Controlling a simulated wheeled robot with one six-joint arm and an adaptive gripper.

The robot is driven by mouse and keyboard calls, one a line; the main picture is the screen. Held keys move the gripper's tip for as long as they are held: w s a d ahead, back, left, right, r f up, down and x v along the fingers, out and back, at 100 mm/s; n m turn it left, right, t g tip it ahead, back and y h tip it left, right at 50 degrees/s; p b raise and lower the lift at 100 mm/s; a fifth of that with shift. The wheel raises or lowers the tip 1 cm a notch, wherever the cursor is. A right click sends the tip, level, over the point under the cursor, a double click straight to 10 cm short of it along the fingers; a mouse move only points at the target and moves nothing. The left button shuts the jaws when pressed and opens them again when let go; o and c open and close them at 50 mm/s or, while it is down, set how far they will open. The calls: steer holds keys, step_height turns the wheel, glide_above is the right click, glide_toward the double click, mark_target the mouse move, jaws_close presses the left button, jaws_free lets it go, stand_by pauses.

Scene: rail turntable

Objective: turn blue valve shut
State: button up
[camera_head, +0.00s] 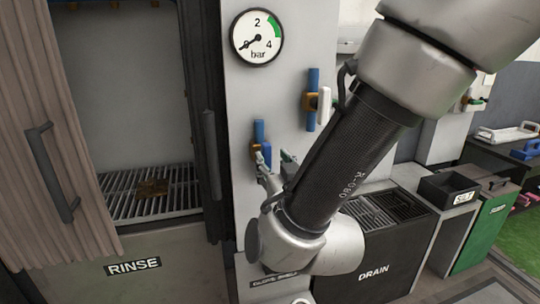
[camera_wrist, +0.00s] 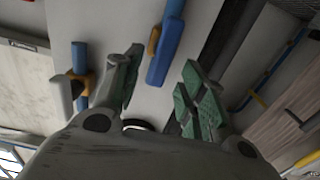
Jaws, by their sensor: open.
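The blue valve has a blue lever (camera_head: 266,152) and a brass body (camera_head: 256,150) on a short blue pipe (camera_head: 259,131), low on the pale panel. Its lever hangs down, roughly in line with the pipe. In the wrist view the blue lever (camera_wrist: 161,62) shows between my two fingertips, with clear gaps visible on both sides. My gripper (camera_head: 274,159) is open and empty, just in front of the blue valve; the wrist view also shows my gripper (camera_wrist: 162,62) spread. Whether a finger touches the lever cannot be told. My arm hides part of the panel.
A second valve with a white lever (camera_head: 324,104) sits higher to the right; the wrist view shows it left of my fingers. A pressure gauge (camera_head: 257,37) is above, needle near 0. The rinse cabinet (camera_head: 132,266) stands left, the drain unit (camera_head: 385,268) right.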

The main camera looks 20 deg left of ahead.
mark_target(268, 158)
steer(key=x, duration=0.5)
steer(key=shift+w+a, duration=0.1)
steer(key=shift+a, duration=0.05)
steer(key=shift+c, duration=0.2)
steer(key=c, duration=0.8)
